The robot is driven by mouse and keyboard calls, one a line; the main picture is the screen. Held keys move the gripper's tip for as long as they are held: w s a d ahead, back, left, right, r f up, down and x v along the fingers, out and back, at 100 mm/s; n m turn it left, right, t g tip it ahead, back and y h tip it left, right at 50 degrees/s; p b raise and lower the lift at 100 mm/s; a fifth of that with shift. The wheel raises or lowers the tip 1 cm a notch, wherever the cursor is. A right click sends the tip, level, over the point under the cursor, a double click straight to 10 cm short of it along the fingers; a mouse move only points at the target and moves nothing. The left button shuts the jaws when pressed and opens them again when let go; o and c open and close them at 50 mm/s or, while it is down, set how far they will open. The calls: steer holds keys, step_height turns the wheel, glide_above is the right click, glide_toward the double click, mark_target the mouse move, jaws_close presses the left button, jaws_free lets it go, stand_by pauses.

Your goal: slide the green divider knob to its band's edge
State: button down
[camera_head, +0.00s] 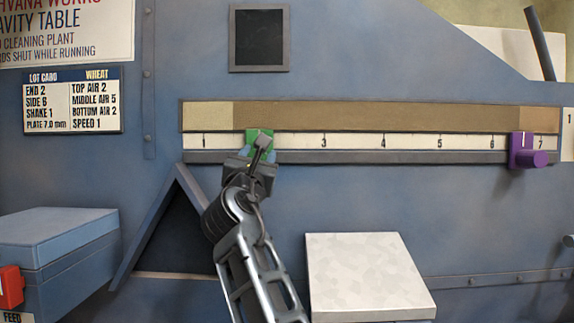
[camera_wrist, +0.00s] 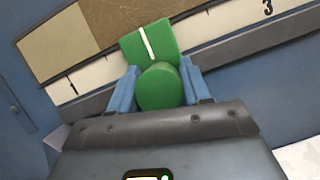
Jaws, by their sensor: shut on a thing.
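The green divider knob (camera_head: 259,137) sits on the numbered scale strip (camera_head: 380,142), near where the 2 would be. In the wrist view the green knob (camera_wrist: 160,85) shows a white pointer line on its plate. My gripper (camera_head: 256,160) is shut on it, with a blue finger on each side of the round grip; the fingers also show in the wrist view (camera_wrist: 160,88). The band above the scale has a pale section (camera_head: 208,115) at its left and a darker brown section (camera_head: 400,116) to the right. The knob is just right of the border between them. My gripper partly hides the knob.
A purple knob (camera_head: 527,150) sits between 6 and 7 at the scale's right end. A grey rail (camera_head: 400,157) runs below the scale. A white-topped block (camera_head: 366,270) stands below, and a blue box (camera_head: 55,245) with a red part is at left. The scale between the knobs is clear.

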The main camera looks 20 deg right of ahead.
steer(key=a, duration=0.2)
steer(key=w+a, duration=0.1)
steer(key=a, duration=0.1)
steer(key=w+a, duration=0.1)
steer(key=a, duration=0.1)
steer(key=shift+b, duration=0.35)
steer(key=c, duration=0.6)
jaws_free()
steer(key=shift+b+v, duration=0.35)
steer(key=shift+v, duration=3.6)
